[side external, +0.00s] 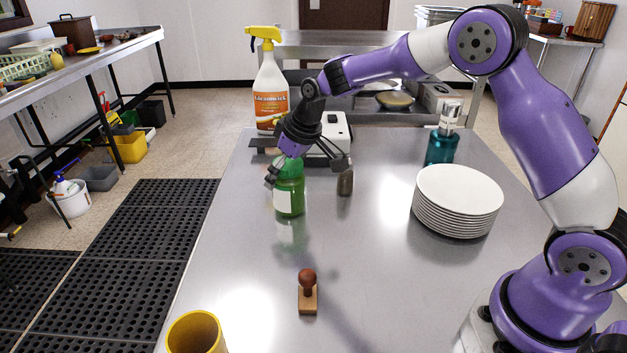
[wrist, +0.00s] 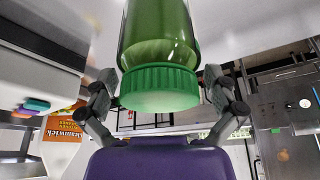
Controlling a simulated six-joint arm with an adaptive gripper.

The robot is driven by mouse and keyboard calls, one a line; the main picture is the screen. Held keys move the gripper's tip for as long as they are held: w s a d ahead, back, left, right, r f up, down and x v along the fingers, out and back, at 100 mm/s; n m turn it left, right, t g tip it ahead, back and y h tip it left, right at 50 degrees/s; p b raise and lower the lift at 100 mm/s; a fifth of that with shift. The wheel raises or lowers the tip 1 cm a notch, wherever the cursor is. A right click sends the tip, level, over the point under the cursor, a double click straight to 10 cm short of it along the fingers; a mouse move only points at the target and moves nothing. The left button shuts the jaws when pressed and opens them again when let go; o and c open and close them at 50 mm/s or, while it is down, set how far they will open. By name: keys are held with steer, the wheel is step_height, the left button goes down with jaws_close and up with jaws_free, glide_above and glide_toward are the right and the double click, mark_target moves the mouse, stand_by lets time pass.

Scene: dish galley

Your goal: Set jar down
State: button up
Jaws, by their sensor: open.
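The jar (side external: 289,198) is green with a pale label and a green lid, and it stands upright on the steel table. In the wrist view its ribbed green lid (wrist: 160,86) faces the palm, with the green body (wrist: 158,30) beyond it. My gripper (side external: 306,172) is at the top of the jar in the side view. In the wrist view the two fingers (wrist: 160,104) are spread on either side of the lid, with small gaps showing. The far side of the jar is hidden.
Close behind the jar are a dark small bottle (side external: 345,182), a white device (side external: 335,130) and a spray bottle (side external: 270,95). A plate stack (side external: 457,200) and a teal pump bottle (side external: 441,146) stand right. A stamp (side external: 307,292) and yellow cup (side external: 196,334) are in front.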

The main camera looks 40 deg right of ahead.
steer(key=v, duration=1.1)
steer(key=s+m+t+h, duration=0.1)
steer(key=s+m, duration=0.1)
steer(key=s, duration=1.9)
steer(key=shift+s+d+r+m, duration=0.35)
steer(key=shift+s+m, duration=0.05)
